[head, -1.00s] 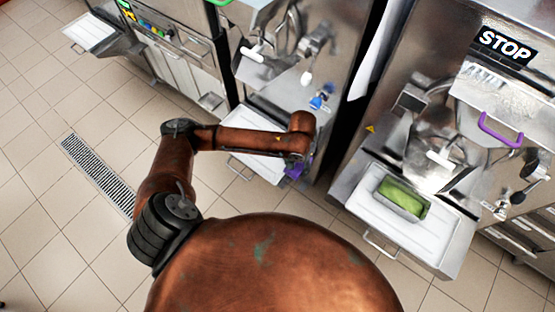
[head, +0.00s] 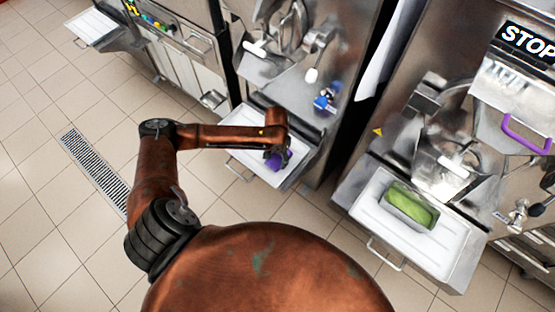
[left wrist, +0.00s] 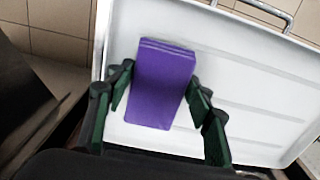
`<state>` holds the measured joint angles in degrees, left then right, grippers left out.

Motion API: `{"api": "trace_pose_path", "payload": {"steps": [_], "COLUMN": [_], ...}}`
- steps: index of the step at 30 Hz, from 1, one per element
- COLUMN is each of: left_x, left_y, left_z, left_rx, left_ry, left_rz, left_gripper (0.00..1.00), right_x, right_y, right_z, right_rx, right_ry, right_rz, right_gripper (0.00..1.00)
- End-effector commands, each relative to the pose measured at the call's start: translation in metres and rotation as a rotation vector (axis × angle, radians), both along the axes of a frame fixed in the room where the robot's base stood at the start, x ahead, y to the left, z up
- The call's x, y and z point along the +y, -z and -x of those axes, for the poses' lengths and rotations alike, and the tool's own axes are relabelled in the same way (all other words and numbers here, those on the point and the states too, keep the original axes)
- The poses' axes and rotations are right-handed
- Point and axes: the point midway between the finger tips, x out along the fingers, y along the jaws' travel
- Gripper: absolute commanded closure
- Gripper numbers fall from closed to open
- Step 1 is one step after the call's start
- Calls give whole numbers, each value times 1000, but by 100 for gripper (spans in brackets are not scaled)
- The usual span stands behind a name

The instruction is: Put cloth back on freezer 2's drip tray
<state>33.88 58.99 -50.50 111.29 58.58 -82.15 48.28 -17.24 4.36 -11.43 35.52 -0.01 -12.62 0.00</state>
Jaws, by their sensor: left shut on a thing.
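A folded purple cloth (left wrist: 160,85) is between the fingers of my left gripper (left wrist: 160,103) in the left wrist view. The left gripper (head: 277,161) is shut on the cloth, and a bit of purple cloth (head: 284,160) shows beside it in the head view. The cloth is over the white drip tray (left wrist: 255,85) of the middle freezer; the tray also shows in the head view (head: 253,158). I cannot tell whether the cloth touches the tray. My right gripper is not in view.
The right freezer's white tray (head: 372,214) holds a pan of green stuff (head: 412,205). A purple handle (head: 526,136) and a STOP sign (head: 527,40) are on that freezer. A blue-and-white item (head: 324,101) is on the middle freezer's front. Tiled floor with a drain grate (head: 95,170) is clear at left.

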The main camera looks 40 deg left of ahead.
Motion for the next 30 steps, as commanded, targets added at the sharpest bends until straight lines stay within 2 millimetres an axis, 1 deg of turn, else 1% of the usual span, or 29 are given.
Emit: {"api": "trace_pose_path", "payload": {"steps": [1, 2, 9, 13, 14, 18, 21, 30], "left_x": [0, 0, 0, 0, 0, 0, 0, 0], "left_y": [11, 14, 12, 14, 14, 14, 14, 12], "left_z": [0, 0, -1, 0, -1, 0, 0, -1], "left_rx": [2, 2, -1, 0, -1, -1, -1, -2], "left_ry": [0, 0, -1, -1, -1, -1, -1, 0], "left_rz": [0, -1, -1, -1, -2, -1, -1, -1], "left_gripper": [71, 71, 71, 71, 50, 40, 34, 34], "right_x": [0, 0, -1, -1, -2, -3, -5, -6], "right_y": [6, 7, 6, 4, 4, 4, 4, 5], "right_z": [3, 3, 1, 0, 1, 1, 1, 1], "right_rx": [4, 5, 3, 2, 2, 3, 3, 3], "right_ry": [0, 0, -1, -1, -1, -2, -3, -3], "right_rz": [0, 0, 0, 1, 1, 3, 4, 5], "right_gripper": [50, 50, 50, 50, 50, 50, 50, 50]}}
